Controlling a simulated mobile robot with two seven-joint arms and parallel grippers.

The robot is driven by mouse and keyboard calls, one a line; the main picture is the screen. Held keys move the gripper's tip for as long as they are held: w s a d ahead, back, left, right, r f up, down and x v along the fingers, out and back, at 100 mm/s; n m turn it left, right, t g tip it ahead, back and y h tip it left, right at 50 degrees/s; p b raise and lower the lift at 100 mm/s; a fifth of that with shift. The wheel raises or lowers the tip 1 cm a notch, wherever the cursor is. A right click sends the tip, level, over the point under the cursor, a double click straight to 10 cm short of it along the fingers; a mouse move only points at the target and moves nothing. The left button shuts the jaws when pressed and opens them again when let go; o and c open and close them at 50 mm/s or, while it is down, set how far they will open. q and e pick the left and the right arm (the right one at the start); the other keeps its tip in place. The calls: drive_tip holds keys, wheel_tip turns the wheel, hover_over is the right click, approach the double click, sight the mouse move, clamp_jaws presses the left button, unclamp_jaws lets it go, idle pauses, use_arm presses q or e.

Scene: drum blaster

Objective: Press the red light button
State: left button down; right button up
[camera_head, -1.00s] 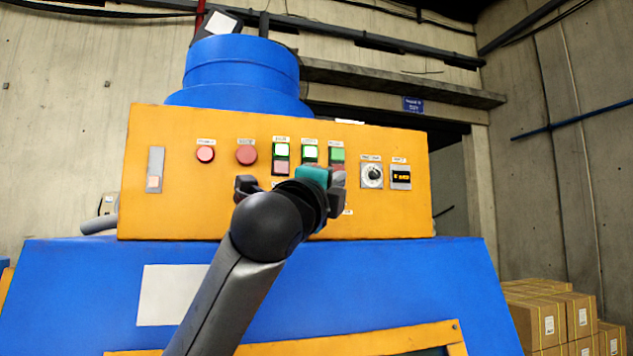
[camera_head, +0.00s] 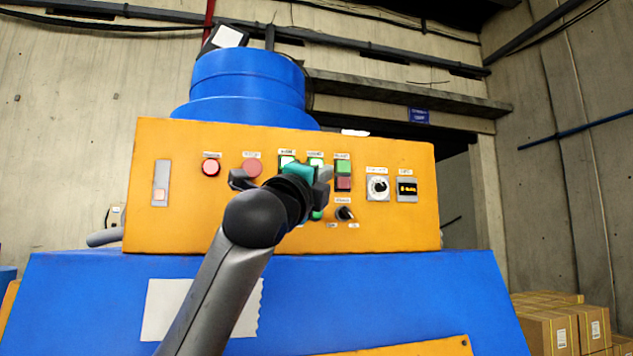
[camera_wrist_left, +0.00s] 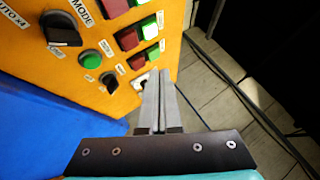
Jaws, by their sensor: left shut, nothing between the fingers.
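My left gripper (camera_head: 302,178) is in front of the panel's middle, to the right of both, and covers parts of the green-and-red switches there. In the left wrist view its fingers (camera_wrist_left: 158,100) are together with nothing between them, tips toward the panel. Contact cannot be told. My right gripper is not in view.
A green-and-red switch pair (camera_head: 343,175), a black knob (camera_head: 345,213), a dial (camera_head: 378,188) and a small display (camera_head: 407,189) are right of my gripper. The orange panel (camera_head: 200,225) sits on a blue machine body (camera_head: 400,300). Cardboard boxes (camera_head: 560,325) stand at lower right.

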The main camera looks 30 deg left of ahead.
use_arm(q)
drive_tip(key=shift+w+a+p, duration=0.8)
drive_tip(key=shift+w+a, duration=0.6)
drive_tip(key=shift+a, duration=0.25)
idle(0.9)
drive_tip(key=shift+w+a+p, duration=0.3)
drive_tip(key=shift+p, duration=0.15)
drive_tip(key=shift+w+a+p, duration=0.3)
drive_tip(key=shift+a+p, duration=0.05)
drive_tip(key=shift+p, duration=0.05)
idle(0.7)
drive_tip(key=shift+s+d, duration=0.6)
drive_tip(key=shift+d, duration=0.05)
